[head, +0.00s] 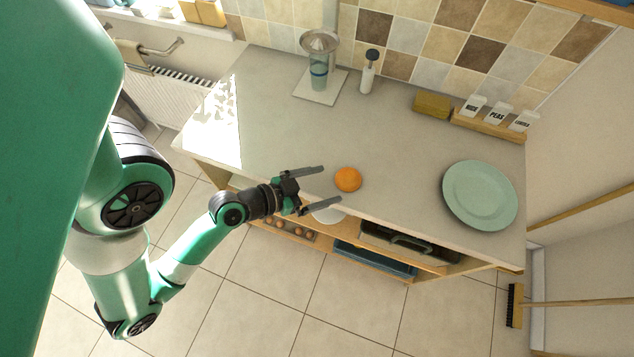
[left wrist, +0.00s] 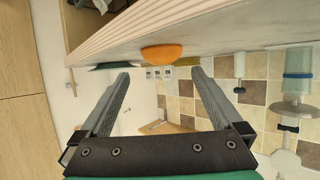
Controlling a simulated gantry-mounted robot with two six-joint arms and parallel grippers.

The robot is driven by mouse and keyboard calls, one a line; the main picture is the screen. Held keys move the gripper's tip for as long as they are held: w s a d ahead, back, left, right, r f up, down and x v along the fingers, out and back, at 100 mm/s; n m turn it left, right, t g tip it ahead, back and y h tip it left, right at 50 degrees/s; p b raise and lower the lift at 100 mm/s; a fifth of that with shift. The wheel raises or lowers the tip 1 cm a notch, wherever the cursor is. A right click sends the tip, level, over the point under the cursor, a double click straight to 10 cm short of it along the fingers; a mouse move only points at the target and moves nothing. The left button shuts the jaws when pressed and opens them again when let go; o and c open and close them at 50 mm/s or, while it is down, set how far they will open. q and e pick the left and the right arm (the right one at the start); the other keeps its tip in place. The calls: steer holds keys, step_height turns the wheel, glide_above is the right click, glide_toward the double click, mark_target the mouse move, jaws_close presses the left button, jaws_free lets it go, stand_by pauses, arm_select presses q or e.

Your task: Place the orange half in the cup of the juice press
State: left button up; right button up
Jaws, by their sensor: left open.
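The orange half (head: 348,179) lies on the counter near its front edge. It also shows in the left wrist view (left wrist: 161,54), where the picture is upside down, ahead of the fingers. My left gripper (head: 322,189) is open and empty, its two fingers reaching toward the orange half from the left, apart from it. In the left wrist view the gripper (left wrist: 160,80) has the orange half in line with the gap between its fingers. The juice press (head: 319,62) stands at the back of the counter on a white board. My right gripper is not in view.
A green plate (head: 480,195) lies on the right of the counter. A soap bottle (head: 368,75) stands beside the press. The middle of the counter (head: 270,130) is clear.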

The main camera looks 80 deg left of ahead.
arm_select(q)
steer(key=shift+v, duration=0.8)
steer(key=shift+p+v, duration=0.3)
steer(key=shift+v, duration=0.45)
step_height(320, 180, up, 7)
steer(key=m+t, duration=0.3)
glide_above(345, 177)
steer(key=w+d+r+m+t+h, duration=0.2)
steer(key=w+r+t, duration=0.2)
steer(key=w+r, duration=0.7)
steer(key=w+d+r+m+t+h, duration=0.1)
steer(key=d+r+t, duration=0.15)
steer(key=r, duration=0.55)
steer(key=w+d+r+t+h, duration=0.15)
steer(key=d+r, duration=0.25)
steer(key=r, duration=0.5)
steer(key=s+d+r+t+h, duration=0.1)
steer(key=d+r, duration=0.3)
steer(key=r, duration=0.5)
steer(key=s+d+r+t+h, duration=0.1)
steer(key=s+d+r+t, duration=0.1)
steer(key=r, duration=0.7)
steer(key=d+t, duration=0.1)
steer(key=d, duration=0.1)
steer(key=shift+s+d+r+n, duration=0.3)
steer(key=shift+r+n, duration=0.1)
